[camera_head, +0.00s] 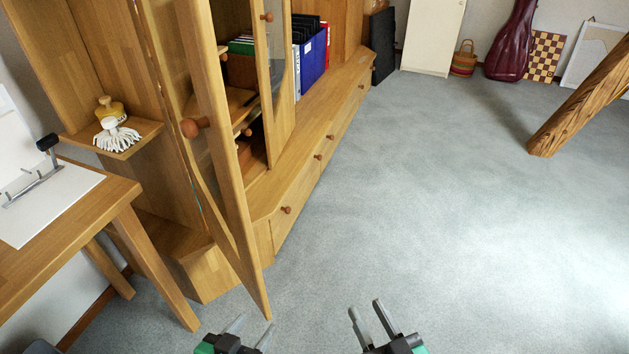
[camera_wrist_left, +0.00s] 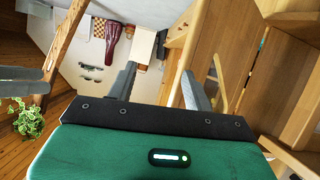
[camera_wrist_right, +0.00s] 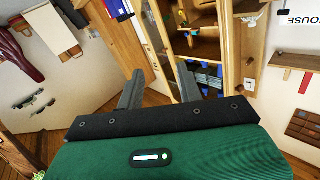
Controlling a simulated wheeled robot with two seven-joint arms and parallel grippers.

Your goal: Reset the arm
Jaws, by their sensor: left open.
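My left gripper (camera_head: 252,328) is at the bottom edge of the head view, just below the lower corner of the open cabinet door (camera_head: 230,170). Its two fingers stand apart with nothing between them, as the left wrist view (camera_wrist_left: 157,80) also shows. My right gripper (camera_head: 366,308) is at the bottom, right of the left one, over the carpet. Its fingers are apart and empty, as they also appear in the right wrist view (camera_wrist_right: 160,78). Neither gripper visibly touches anything; most of both arms is out of the head view.
The wooden cabinet (camera_head: 325,135) runs along the left, holding binders (camera_head: 312,62). A wooden desk (camera_head: 70,215) stands at lower left, and a shelf holds a brush (camera_head: 118,135). A timber beam (camera_head: 580,100) slants at right. The grey carpet (camera_head: 430,200) is clear in the middle.

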